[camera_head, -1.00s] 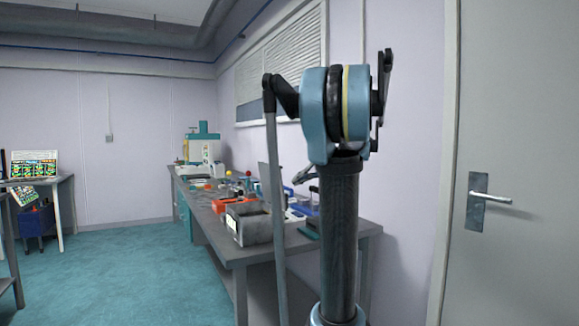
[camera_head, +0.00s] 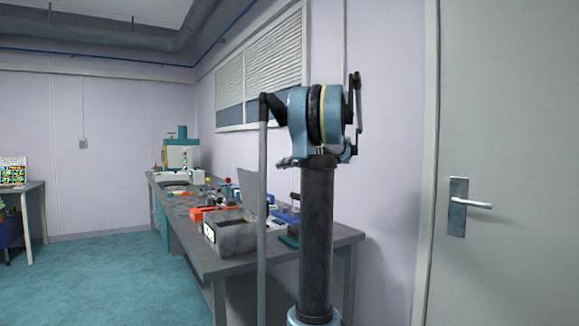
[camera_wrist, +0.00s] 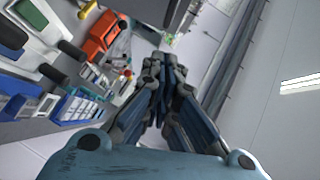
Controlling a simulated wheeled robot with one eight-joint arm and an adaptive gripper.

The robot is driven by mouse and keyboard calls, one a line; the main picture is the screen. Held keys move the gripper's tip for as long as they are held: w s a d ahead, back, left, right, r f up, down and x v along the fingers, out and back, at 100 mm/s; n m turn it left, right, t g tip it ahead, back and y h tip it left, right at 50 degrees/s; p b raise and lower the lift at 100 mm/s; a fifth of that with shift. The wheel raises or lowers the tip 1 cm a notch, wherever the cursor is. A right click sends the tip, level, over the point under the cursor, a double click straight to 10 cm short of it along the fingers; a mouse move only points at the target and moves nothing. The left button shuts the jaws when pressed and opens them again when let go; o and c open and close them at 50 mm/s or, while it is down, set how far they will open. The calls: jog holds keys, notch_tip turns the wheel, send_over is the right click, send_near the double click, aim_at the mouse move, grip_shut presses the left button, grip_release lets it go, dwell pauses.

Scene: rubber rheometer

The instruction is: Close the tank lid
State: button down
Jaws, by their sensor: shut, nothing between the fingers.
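A grey open-topped tank (camera_head: 235,238) with a pale label stands near the front of the long bench in the head view. A flat grey panel (camera_head: 252,192), which looks like its lid, stands raised at the tank's far right side, partly hidden by my arm. My gripper (camera_wrist: 163,62) shows in the wrist view with its fingers together and nothing between them. It is apart from the tank, and I cannot make out the tank or lid clearly in the wrist view.
The grey bench (camera_head: 205,265) runs along the right wall. An orange item (camera_head: 200,213) and blue bins (camera_wrist: 75,106) lie near the tank. A white and teal machine (camera_head: 181,158) stands at the far end. A door (camera_head: 500,160) is at right; teal floor at left is free.

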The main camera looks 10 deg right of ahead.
jog(key=a+f, duration=0.2)
jog(key=a, duration=0.4)
jog(key=shift+w+a+f, duration=0.15)
jog(key=shift+w+a, duration=0.1)
dwell(0.3)
